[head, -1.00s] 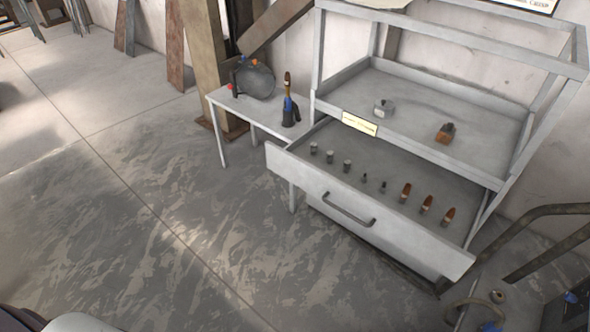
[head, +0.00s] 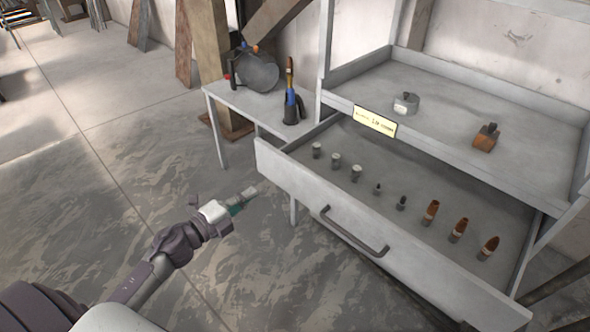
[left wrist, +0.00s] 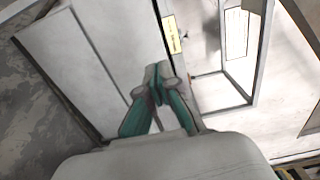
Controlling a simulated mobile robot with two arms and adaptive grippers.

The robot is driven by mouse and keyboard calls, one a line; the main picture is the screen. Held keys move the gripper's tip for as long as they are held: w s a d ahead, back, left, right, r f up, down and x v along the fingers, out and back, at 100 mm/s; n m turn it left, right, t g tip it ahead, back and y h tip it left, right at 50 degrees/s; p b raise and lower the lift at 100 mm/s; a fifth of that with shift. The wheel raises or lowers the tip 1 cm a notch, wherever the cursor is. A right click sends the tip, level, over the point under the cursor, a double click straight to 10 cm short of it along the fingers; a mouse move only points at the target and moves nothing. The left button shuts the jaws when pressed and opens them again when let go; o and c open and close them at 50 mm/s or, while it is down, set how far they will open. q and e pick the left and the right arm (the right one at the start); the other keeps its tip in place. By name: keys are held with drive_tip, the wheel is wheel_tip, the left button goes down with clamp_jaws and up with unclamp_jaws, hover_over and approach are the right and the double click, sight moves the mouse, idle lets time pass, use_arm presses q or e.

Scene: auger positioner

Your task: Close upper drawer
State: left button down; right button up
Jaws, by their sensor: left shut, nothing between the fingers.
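The upper drawer (head: 300,190) of a grey metal workbench is pulled far out in the head view. Its front has a dark bar handle (head: 352,236). Several small grey and orange bits stand in rows inside it. My left gripper (head: 250,192) is shut and empty, left of the drawer's left front corner and apart from the handle. In the left wrist view the shut fingertips (left wrist: 157,75) appear in front of pale panels of the bench. My right gripper is not in view.
The bench top (head: 450,115) above the drawer holds a grey item (head: 405,104) and an orange-brown item (head: 486,137). Floor in front is clear.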

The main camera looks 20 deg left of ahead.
sight(292, 165)
use_arm(q)
drive_tip(key=x, duration=1.1)
drive_tip(key=shift+w, duration=0.4)
drive_tip(key=shift+w+d, duration=0.25)
drive_tip(key=shift+w, duration=0.25)
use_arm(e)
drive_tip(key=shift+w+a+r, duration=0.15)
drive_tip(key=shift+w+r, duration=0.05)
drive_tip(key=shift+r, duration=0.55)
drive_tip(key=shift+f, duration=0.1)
